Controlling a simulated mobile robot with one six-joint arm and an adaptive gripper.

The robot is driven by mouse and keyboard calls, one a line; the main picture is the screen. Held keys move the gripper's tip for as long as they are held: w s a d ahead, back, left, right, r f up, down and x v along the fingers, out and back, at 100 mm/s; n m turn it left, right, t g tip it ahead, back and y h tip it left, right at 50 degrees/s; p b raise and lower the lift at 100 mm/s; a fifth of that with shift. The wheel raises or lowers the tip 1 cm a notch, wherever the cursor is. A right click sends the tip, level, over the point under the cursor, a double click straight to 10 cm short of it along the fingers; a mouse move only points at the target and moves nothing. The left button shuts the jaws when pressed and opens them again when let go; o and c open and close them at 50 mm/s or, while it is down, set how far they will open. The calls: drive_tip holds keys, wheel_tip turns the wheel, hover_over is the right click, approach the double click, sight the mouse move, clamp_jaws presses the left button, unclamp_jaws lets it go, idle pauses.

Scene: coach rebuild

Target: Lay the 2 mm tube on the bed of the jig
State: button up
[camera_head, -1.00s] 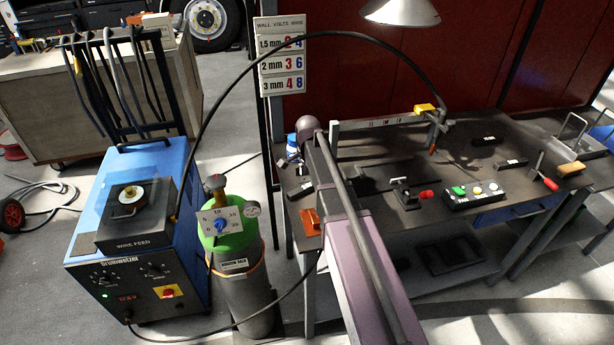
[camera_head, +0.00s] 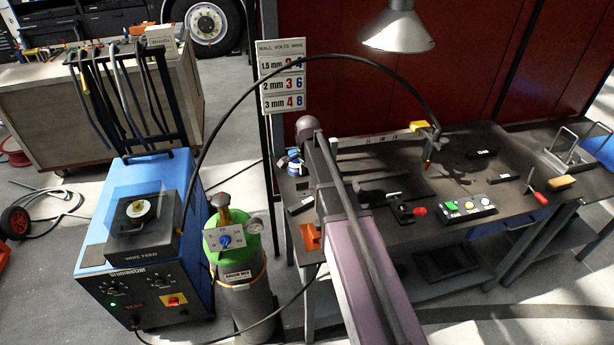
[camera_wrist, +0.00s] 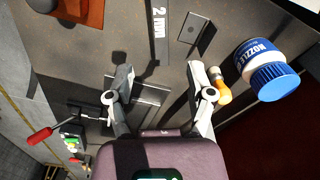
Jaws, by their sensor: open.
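The 2 mm tube (camera_wrist: 160,22), a dark bar marked "2 MM", lies on the bench top in the wrist view. My gripper (camera_wrist: 160,69) is open, its two fingers spread. The tube's near end shows between and just beyond the fingertips, and nothing is held. The jig's toggle clamp (camera_head: 399,209), with a red handle, stands at the bench's middle. A dark flat plate (camera_head: 410,186) lies just behind it; I cannot tell whether this is the jig's bed.
A "NOZZLE" jar (camera_wrist: 258,68) with a blue lid and an orange-tipped object (camera_wrist: 221,88) lie right of the fingers. An orange block (camera_head: 311,237) is at the bench's left edge. A button box (camera_head: 467,208) stands right of the clamp.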

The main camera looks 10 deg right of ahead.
drive_tip(key=shift+r, duration=0.15)
idle(0.6)
drive_tip(key=s+a+n, duration=0.2)
drive_tip(key=s+n, duration=1.1)
drive_tip(key=s, duration=0.9)
drive_tip(key=shift+s+a+n, duration=0.2)
drive_tip(key=shift+a+n, duration=0.1)
drive_tip(key=shift+a, duration=0.1)
